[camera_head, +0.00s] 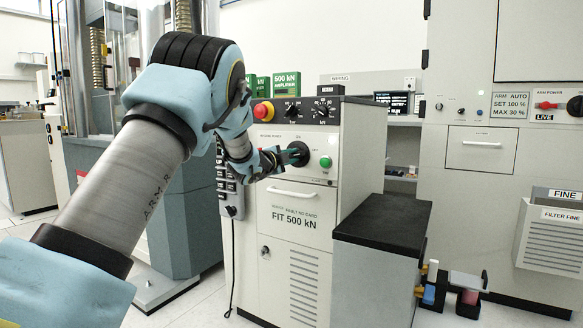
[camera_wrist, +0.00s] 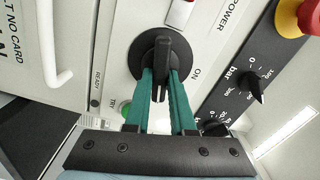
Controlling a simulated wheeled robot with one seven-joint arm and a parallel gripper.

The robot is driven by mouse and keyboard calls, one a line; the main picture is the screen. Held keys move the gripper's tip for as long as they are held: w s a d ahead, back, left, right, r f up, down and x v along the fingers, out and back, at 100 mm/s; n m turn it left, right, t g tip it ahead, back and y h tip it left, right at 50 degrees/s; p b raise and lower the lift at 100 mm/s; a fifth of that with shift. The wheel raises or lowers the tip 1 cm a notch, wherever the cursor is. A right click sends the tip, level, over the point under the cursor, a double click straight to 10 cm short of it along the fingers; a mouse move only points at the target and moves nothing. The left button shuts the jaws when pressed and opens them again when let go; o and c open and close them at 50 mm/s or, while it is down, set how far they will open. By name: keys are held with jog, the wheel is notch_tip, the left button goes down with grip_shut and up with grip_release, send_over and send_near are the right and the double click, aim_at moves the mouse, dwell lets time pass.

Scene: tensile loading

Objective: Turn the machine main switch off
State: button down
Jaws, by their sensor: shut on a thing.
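The main switch is a black rotary knob with a raised bar handle on a round black disc (camera_wrist: 150,52). It sits on the white front panel of the test machine cabinet (camera_head: 262,140), and the dark knob also shows in the head view (camera_head: 299,153). My gripper (camera_wrist: 160,84) has its teal fingers on both sides of the handle and is shut on it. In the head view my gripper (camera_head: 288,157) reaches the panel from the left. In the wrist view the word ON stands right of the disc, and the handle bar runs roughly up and down, not towards that word.
A red emergency button (camera_head: 263,111) on a yellow base and black dials (camera_head: 293,110) sit above the switch. A green button (camera_head: 325,162) is close at its right. A drawer handle (camera_head: 291,192) is below. A black-topped box (camera_head: 385,226) stands at the cabinet's right.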

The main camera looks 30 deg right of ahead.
jog(key=shift+f+m+b, duration=0.2)
jog(key=shift+m+b, duration=1.05)
jog(key=shift+m, duration=0.35)
jog(key=c, duration=0.8)
grip_release()
jog(key=shift+o, duration=0.2)
jog(key=shift+r, duration=0.1)
jog(key=v, duration=1)
jog(key=shift+s+a, duration=0.2)
jog(key=shift+a, duration=0.15)
